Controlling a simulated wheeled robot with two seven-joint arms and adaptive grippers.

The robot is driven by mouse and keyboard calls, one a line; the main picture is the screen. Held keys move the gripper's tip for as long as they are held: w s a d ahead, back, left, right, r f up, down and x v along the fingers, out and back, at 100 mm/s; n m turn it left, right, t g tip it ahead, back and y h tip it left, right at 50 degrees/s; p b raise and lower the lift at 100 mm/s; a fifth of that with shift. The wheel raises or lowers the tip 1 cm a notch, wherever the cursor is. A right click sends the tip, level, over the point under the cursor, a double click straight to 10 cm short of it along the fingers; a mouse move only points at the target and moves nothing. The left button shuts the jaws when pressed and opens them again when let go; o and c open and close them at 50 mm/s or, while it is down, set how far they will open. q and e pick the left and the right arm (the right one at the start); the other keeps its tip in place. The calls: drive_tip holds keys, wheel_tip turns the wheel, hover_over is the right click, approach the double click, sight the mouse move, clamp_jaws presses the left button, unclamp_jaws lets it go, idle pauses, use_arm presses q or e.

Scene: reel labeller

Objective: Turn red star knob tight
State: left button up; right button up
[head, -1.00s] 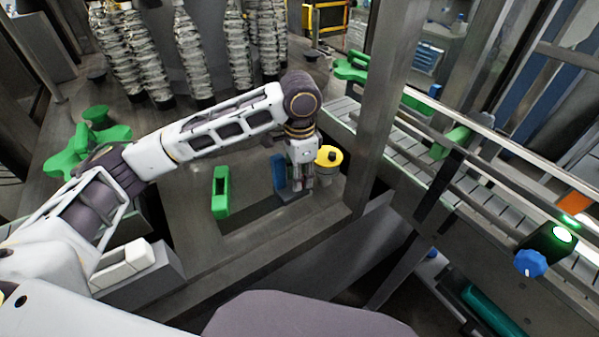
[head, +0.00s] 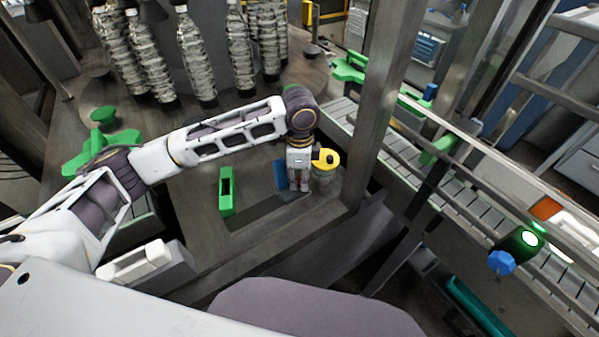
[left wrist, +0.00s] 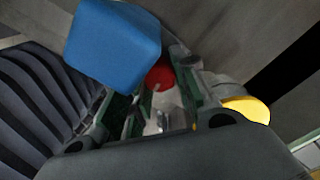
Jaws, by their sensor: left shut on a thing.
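The red star knob (left wrist: 160,76) shows in the left wrist view as a small rounded red patch, partly hidden behind a blue block and my fingers. In the head view I cannot make it out behind my gripper. My left gripper (head: 299,187) points down at the machine deck, between the blue block (head: 281,176) and a yellow round part (head: 326,159). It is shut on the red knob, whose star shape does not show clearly. My right gripper is not in view.
A green bracket (head: 227,191) stands left of the gripper on the deck. A steel post (head: 377,105) rises close on the right, with a conveyor (head: 470,178) beyond it. A blue knob (head: 501,262) is at the right.

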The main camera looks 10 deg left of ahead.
use_arm(q)
drive_tip(key=shift+r+m+p, duration=0.15)
drive_tip(key=shift+m+p, duration=0.45)
drive_tip(key=shift+m, duration=2)
drive_tip(key=o, duration=1.1)
drive_tip(key=shift+c, duration=0.2)
